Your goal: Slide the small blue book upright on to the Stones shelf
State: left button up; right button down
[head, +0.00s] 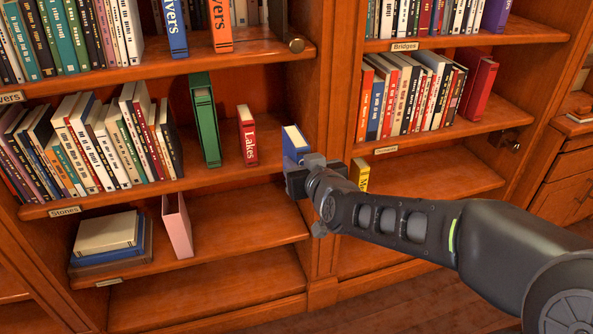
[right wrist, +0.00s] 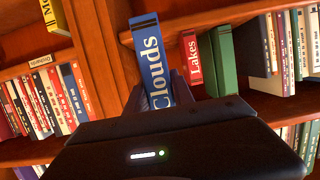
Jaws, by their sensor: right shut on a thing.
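The small blue book (head: 294,143), with "Clouds" on its spine in the right wrist view (right wrist: 151,62), stands about upright in my right gripper (head: 303,170). The gripper is shut on its lower part. The book is at the right end of the Stones shelf (head: 195,180), beside the wooden upright; whether it touches the shelf board I cannot tell. The Stones label (head: 64,211) is on the shelf's front edge at left. A red Lakes book (head: 247,137) and a green book (head: 205,125) stand to the left, apart from the blue book. My left gripper is out of view.
A row of books (head: 95,145) fills the left of the Stones shelf. A wooden upright (head: 335,95) divides the bays close to my gripper. A yellow book (head: 359,174) stands in the right bay. Below are a pink book (head: 177,226) and stacked flat books (head: 108,235).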

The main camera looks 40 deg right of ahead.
jog(key=shift+s+d, duration=0.2)
jog(key=shift+d, duration=0.15)
jog(key=shift+d+r, duration=0.1)
jog(key=shift+r, duration=0.05)
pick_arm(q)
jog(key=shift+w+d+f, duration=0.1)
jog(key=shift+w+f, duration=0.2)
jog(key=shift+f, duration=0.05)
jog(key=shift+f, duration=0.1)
pick_arm(e)
jog(key=shift+s, duration=0.15)
jog(key=shift+w+d+b, duration=0.25)
jog(key=shift+w+b, duration=0.05)
jog(key=shift+w, duration=0.65)
pick_arm(q)
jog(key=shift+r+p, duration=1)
jog(key=shift+p, duration=0.2)
pick_arm(e)
jog(key=shift+w+d+r+x, duration=0.15)
jog(key=shift+r+x, duration=0.4)
jog(key=shift+x, duration=1.9)
jog(key=shift+w+d+r+x, duration=0.15)
jog(key=shift+r+x, duration=0.4)
jog(key=shift+x, duration=1.9)
jog(key=shift+w+r+x, duration=0.15)
jog(key=shift+r+x, duration=0.45)
jog(key=shift+x, duration=1.85)
